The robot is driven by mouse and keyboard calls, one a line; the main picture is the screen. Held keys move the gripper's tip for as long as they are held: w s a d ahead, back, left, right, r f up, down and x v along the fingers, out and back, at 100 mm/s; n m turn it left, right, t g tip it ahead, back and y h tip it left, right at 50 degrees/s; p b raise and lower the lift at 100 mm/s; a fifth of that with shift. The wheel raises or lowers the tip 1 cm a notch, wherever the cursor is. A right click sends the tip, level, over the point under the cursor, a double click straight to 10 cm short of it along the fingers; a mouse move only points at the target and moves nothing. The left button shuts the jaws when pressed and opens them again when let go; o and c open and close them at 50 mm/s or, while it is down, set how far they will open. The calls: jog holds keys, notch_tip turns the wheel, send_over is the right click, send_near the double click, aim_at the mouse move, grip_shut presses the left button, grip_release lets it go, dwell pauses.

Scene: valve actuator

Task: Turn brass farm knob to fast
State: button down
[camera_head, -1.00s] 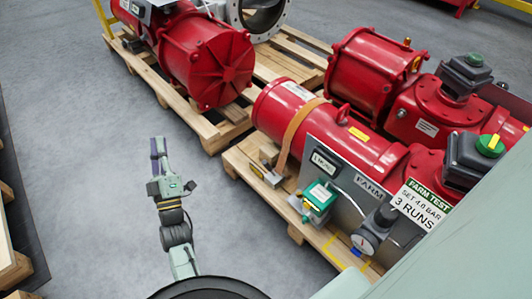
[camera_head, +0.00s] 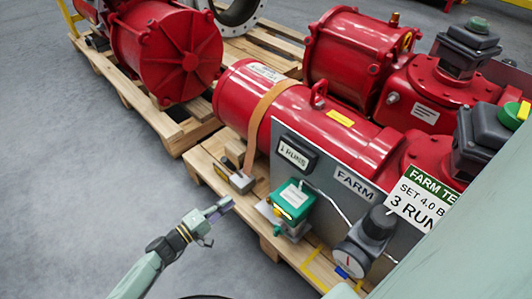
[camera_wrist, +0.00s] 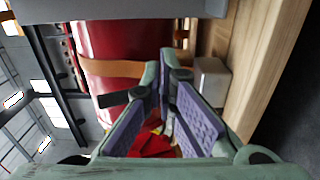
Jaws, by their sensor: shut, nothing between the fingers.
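The grey panel lettered FARM (camera_head: 353,184) stands along the red actuator's near side. A green box (camera_head: 292,199) with a small yellowish part (camera_head: 284,214) is at its lower left; I cannot tell whether that part is the brass knob. A black regulator knob (camera_head: 379,222) and a round gauge (camera_head: 346,264) are at the panel's right. No "fast" mark is readable. My gripper (camera_head: 221,208) is left of the green box, apart from it, pointing right. In the wrist view my gripper (camera_wrist: 168,75) is shut and empty.
The red actuator (camera_head: 325,135) with its orange strap (camera_head: 264,120) lies on a wooden pallet (camera_head: 208,160). A small metal block (camera_head: 234,180) sits on the pallet near my gripper. A FARM TEST sign (camera_head: 425,200) is at right. Grey floor (camera_head: 90,180) is clear at left.

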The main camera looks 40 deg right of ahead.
jog(key=shift+g, duration=0.3)
jog(key=d, duration=0.3)
jog(key=d+f+b, duration=0.1)
jog(key=d, duration=0.3)
jog(key=w+d+b, duration=0.1)
jog(key=d, duration=0.2)
jog(key=shift+d+f, duration=0.3)
jog(key=shift+d, duration=0.05)
jog(key=shift+s+r, duration=0.1)
jog(key=shift+s, duration=0.1)
jog(key=shift+s+a, duration=0.2)
jog(key=shift+s, duration=0.65)
jog(key=shift+s+a, duration=0.15)
jog(key=shift+s, duration=0.7)
